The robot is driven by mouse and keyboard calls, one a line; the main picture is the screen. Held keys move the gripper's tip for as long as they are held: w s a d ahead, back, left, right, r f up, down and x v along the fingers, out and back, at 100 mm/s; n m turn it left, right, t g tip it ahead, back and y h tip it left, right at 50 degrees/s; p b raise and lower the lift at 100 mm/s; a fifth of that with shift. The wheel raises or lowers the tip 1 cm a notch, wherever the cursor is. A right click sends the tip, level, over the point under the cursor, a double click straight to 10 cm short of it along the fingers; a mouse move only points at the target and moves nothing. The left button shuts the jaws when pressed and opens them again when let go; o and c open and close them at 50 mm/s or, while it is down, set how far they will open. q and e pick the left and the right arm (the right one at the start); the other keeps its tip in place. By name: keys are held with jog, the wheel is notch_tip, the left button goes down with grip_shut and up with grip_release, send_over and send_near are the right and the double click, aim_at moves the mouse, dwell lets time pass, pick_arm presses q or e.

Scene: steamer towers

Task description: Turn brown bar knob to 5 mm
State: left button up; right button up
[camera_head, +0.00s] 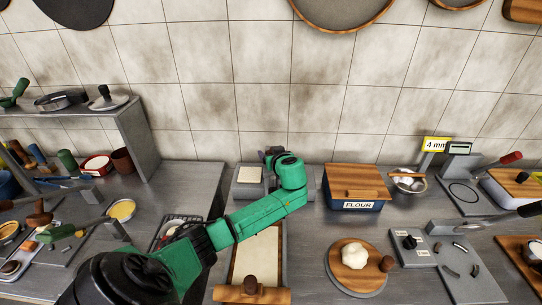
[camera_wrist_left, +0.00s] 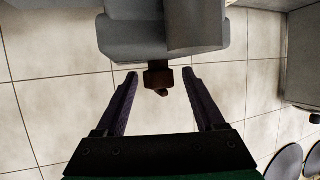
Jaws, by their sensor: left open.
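The brown bar knob (camera_wrist_left: 157,78) shows in the left wrist view, sticking out of a grey machine body (camera_wrist_left: 165,35). My left gripper (camera_wrist_left: 160,73) is open, with one finger on each side of the knob and a visible gap to both. In the head view my green left arm reaches to the grey machine (camera_head: 247,187) by the wall; its wrist (camera_head: 288,168) covers much of the machine and hides the knob. A yellow-framed sign (camera_head: 435,144) at the back right reads 4 mm. My right gripper is not in view.
A flour box (camera_head: 354,205) stands right of the machine. In front are a round board (camera_head: 345,278) with dough and a long board (camera_head: 258,255) with a rolling pin (camera_head: 251,294). A shelf (camera_head: 140,135) stands at the left; the tiled wall (camera_head: 270,90) is close behind.

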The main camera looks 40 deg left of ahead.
pick_arm(q)
jog(key=shift+a+f, duration=0.1)
grip_shut()
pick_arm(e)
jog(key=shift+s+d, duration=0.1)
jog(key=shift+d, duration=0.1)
